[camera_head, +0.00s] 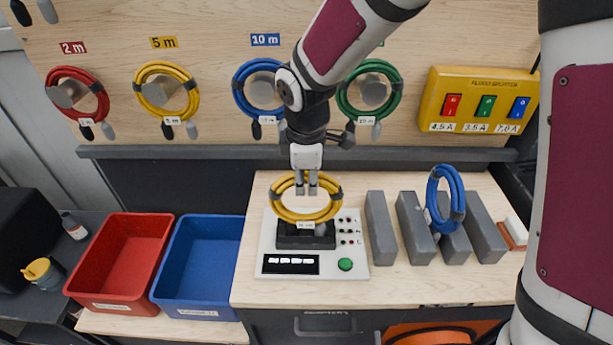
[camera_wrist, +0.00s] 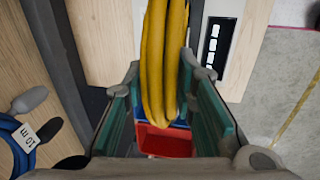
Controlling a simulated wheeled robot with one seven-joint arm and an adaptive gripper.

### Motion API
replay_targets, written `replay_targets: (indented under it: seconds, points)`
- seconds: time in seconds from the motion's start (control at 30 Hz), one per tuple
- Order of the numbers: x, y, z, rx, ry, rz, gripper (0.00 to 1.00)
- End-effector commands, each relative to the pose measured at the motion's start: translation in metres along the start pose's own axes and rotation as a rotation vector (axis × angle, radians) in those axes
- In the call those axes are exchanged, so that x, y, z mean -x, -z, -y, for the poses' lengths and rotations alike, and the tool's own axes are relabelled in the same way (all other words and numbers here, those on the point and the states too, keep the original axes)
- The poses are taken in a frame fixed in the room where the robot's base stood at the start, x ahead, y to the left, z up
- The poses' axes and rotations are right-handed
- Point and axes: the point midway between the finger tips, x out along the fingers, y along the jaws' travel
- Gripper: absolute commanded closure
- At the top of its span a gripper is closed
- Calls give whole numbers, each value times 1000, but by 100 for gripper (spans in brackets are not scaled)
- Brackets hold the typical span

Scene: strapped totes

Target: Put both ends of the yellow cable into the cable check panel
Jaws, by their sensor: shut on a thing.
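A coiled yellow cable (camera_head: 284,214) with a small white tag hangs in my gripper (camera_head: 306,186), which is shut on the top of the coil. In the wrist view the yellow strands (camera_wrist: 163,60) run between my two green-lined fingers (camera_wrist: 163,100). The cable check panel (camera_head: 331,265) is the pale box on the bench, with a black block, small sockets, a dark display and a green button. The coil's lower part overlaps the black block in the head view; I cannot tell whether they touch. The cable's two ends cannot be made out.
A second yellow coil (camera_head: 141,92) hangs on the wall among red (camera_head: 62,108), blue (camera_head: 240,92) and green coils (camera_head: 396,92). Right of the panel stand several grey blocks (camera_head: 379,230), with a blue coil (camera_head: 436,190) among them. Red (camera_head: 115,303) and blue totes (camera_head: 192,303) stand left.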

Motion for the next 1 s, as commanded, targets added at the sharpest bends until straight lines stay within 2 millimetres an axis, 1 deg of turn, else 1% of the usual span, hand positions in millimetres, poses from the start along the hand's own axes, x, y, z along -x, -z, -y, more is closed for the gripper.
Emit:
replay_targets:
  seconds: [0.23,0.27,0.3,0.37,0.63,0.73,0.87,1.0]
  points:
    - [-2,0,0,0,-3,-1,100]
    - [-2,0,0,0,-3,-1,73]
    - [-2,0,0,0,-3,-1,64]
    - [-2,0,0,0,-3,-1,52]
    - [-3,0,1,0,1,1,52]
    - [0,0,1,0,0,0,52]
    - [14,0,0,-1,-3,-1,52]
    - [42,0,-1,-2,-6,-3,52]
